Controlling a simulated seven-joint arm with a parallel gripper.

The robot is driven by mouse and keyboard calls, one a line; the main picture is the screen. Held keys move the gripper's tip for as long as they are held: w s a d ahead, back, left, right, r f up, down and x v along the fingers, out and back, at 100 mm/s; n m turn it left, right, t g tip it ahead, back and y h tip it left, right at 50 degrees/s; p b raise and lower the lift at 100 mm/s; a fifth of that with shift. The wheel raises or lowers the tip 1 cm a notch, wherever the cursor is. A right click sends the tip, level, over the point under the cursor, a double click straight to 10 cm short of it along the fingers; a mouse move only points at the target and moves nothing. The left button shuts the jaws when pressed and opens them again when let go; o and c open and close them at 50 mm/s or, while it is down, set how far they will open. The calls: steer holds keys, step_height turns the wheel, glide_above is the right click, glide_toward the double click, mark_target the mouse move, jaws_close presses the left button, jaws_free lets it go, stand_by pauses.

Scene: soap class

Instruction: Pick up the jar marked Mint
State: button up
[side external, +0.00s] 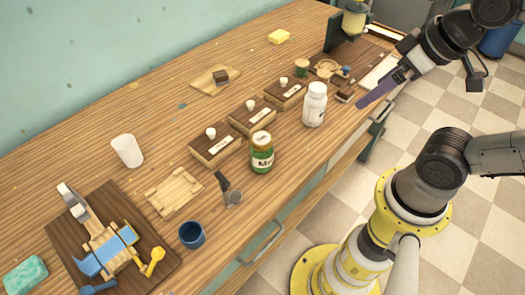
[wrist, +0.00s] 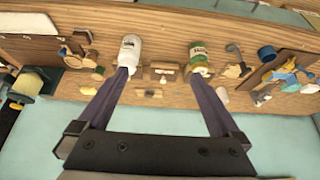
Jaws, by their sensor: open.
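The jar marked Mint (side external: 262,152) is a green jar with a pale lid and a label whose first letters show. It stands upright on the wooden bench, in front of the row of drawer boxes. In the wrist view the jar (wrist: 199,52) is at upper right, beyond the right finger, which overlaps its lower part. My gripper (side external: 370,99) is above the bench's front right side in the side view, well away from the jar. In the wrist view my gripper (wrist: 163,73) has its fingers wide apart with nothing held between them.
A white bottle (side external: 315,106) stands right of the jar. Several labelled drawer boxes (side external: 216,147) sit behind it. A metal scoop-like tool (side external: 230,194), blue cup (side external: 191,235) and wooden tray (side external: 174,193) are to its left. Bare bench lies between jar and bottle.

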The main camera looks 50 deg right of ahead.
steer(key=w+a+r+m, duration=0.1)
steer(key=w+r+m, duration=0.3)
steer(key=m, duration=0.8)
steer(key=m+g, duration=0.6)
glide_above(261, 139)
step_height(261, 139, down, 12)
steer(key=shift+r, duration=0.2)
step_height(261, 139, down, 8)
steer(key=shift+d+f, duration=0.15)
steer(key=shift+f, duration=2.55)
